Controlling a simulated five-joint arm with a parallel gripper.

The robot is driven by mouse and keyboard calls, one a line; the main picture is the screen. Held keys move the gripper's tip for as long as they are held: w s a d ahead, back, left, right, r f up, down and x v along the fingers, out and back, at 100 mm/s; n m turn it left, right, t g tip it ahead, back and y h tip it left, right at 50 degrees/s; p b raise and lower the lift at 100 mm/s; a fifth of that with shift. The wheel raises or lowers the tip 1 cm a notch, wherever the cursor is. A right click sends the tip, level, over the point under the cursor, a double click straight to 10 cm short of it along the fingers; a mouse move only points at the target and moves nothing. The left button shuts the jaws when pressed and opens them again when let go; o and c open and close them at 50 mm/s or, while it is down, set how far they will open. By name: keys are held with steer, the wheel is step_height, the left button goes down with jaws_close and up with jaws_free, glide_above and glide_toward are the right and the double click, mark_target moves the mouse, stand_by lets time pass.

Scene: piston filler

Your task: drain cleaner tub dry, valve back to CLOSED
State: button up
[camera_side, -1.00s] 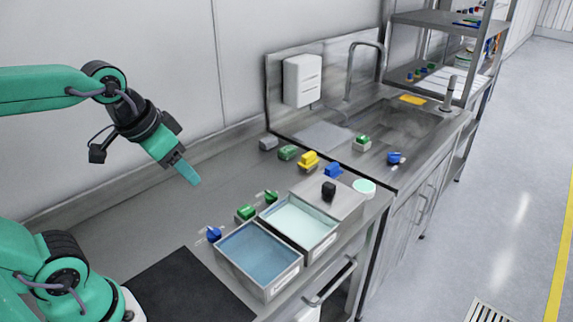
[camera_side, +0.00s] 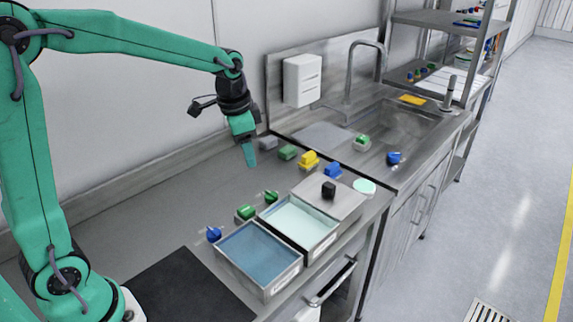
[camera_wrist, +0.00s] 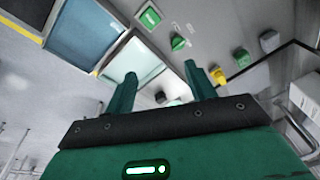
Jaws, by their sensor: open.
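Two open steel tubs stand side by side on the counter, a blue-filled tub (camera_side: 266,287) and a pale aqua-filled tub (camera_side: 318,249). Both hold liquid; I cannot tell from their labels which is the cleaner. A blue valve knob (camera_side: 214,234) is left of the blue tub, and a green valve knob (camera_side: 271,196) is behind the aqua tub. Their position markings are too small to read. My gripper (camera_side: 251,158) is open and empty, raised above the counter behind the tubs. The wrist view shows its two fingers apart (camera_wrist: 160,74), with the aqua tub (camera_wrist: 138,60) beyond them.
A green block (camera_side: 246,213) sits between the knobs. A steel housing with a black knob (camera_side: 328,190) adjoins the aqua tub. Yellow (camera_side: 309,160), blue (camera_side: 333,170), green (camera_side: 287,153) and grey (camera_side: 268,143) pieces stand toward the sink (camera_side: 405,120). The counter's back left is clear.

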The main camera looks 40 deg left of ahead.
mark_target(271, 195)
steer(key=w+f+m, duration=0.1)
steer(key=w+f, duration=0.2)
steer(key=f, duration=0.1)
steer(key=w+a+f+m+g, duration=0.1)
steer(key=w+f, duration=0.2)
steer(key=f, duration=0.1)
steer(key=w+a+f+m+g, duration=0.1)
steer(key=w+f, duration=0.2)
steer(key=f, duration=0.1)
steer(key=shift+w+a, duration=0.1)
steer(key=shift+f, duration=0.1)
steer(key=shift+f, duration=3.85)
steer(key=shift+c, duration=0.2)
steer(key=c, duration=0.9)
